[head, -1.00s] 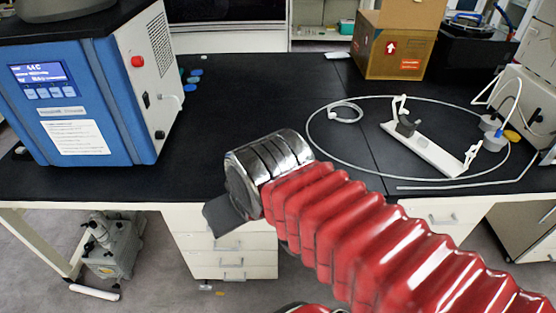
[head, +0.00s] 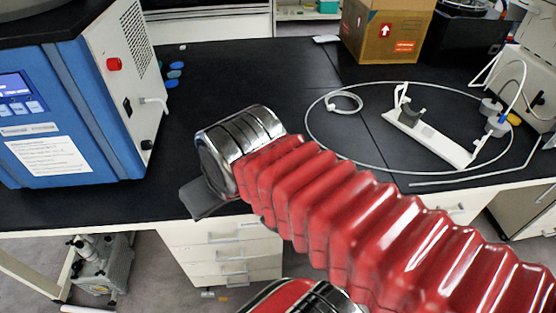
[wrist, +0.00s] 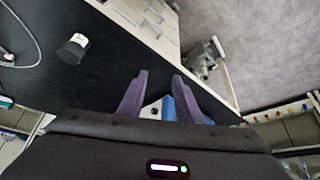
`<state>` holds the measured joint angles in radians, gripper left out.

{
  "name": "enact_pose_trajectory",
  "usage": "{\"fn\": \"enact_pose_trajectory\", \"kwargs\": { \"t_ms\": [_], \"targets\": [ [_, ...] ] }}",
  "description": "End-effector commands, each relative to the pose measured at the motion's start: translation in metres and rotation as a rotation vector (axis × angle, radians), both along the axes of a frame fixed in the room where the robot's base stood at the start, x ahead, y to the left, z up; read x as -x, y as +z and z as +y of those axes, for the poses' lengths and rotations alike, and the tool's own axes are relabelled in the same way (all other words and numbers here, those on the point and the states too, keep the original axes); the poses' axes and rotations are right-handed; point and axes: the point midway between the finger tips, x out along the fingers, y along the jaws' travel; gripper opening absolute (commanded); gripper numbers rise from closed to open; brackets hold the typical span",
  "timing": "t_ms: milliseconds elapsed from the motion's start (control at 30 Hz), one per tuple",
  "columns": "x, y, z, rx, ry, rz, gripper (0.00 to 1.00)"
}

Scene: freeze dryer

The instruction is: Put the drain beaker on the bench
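My gripper (wrist: 160,73) shows in the wrist view with its two purple fingers apart and nothing seen held between them. In the head view my red arm hides its fingers. A small whitish cup-like object (wrist: 73,48) with a dark patch sits on the black bench in the wrist view, apart from the fingers. It may be the drain beaker, but it is too small to be sure. I cannot make out a beaker in the head view, where my arm covers part of the bench. The black bench (head: 250,75) spans the head view.
The blue freeze dryer (head: 75,90) stands at the left, a pump (head: 100,265) on the floor below. A looped white hose (head: 320,105) surrounds a white stand (head: 435,138) at right. A cardboard box (head: 388,30) is behind. The bench's middle back is mostly clear.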

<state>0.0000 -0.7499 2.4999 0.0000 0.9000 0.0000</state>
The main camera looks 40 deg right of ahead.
Motion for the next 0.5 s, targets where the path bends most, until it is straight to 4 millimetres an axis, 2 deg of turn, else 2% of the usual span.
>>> {"fn": "enact_pose_trajectory", "kwargs": {
  "t_ms": [200, 367, 500],
  "targets": [
    [0.000, 0.000, 0.000, 0.000, 0.000, 0.000, 0.32],
    [0.000, -0.002, -0.001, -0.014, -0.018, 0.013, 0.43],
    [-0.001, -0.014, -0.003, -0.072, -0.088, 0.067, 0.53]
  ]
}}
